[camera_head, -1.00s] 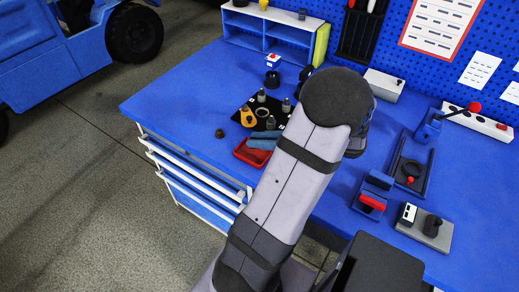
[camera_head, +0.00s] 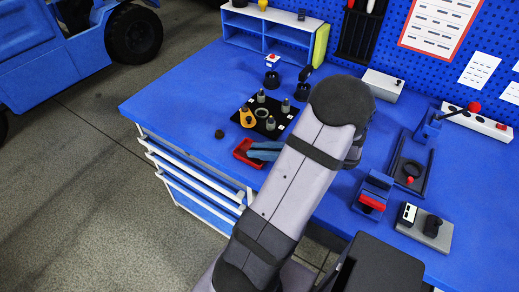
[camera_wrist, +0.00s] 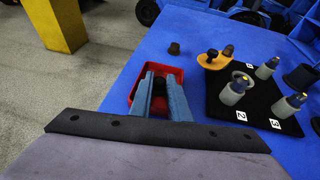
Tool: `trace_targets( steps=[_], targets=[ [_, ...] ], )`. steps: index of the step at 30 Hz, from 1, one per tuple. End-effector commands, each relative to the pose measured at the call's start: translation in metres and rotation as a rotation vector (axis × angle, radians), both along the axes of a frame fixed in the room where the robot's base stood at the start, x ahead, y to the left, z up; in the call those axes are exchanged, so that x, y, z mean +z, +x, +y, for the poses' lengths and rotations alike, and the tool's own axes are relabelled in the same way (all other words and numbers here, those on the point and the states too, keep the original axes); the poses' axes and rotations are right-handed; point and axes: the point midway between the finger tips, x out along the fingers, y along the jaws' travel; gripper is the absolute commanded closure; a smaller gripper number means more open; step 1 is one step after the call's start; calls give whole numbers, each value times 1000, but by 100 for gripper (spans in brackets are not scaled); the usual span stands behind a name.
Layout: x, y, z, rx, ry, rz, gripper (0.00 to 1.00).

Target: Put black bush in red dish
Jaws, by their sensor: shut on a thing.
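The red dish (camera_head: 244,157) sits near the front left edge of the blue bench. It also shows in the wrist view (camera_wrist: 134,80), partly hidden behind my fingers. My gripper (camera_wrist: 160,82) points down over the dish with its blue-grey fingers shut on a small dark piece, which looks like the black bush (camera_wrist: 159,88). The bush sits between the fingertips and appears within the dish's outline; I cannot tell whether it touches the dish floor. In the head view my gripper (camera_head: 264,150) is at the dish's right side and the bush is hidden.
A small dark brown piece (camera_wrist: 174,48) stands loose beyond the dish. A black mat (camera_wrist: 240,112) to the right carries an orange part (camera_wrist: 214,61), several grey pegs and number labels. The bench's left edge is close to the dish. The bench left of the mat is mostly clear.

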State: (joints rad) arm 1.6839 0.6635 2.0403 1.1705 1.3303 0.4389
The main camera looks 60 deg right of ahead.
Motion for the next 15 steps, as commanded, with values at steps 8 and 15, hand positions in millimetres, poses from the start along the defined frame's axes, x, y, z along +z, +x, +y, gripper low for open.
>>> trace_targets(
  steps=[8,15],
  targets=[
    [-1,0,0,0,0,0,76],
    [3,-1,-1,-1,0,0,76]
  ],
)
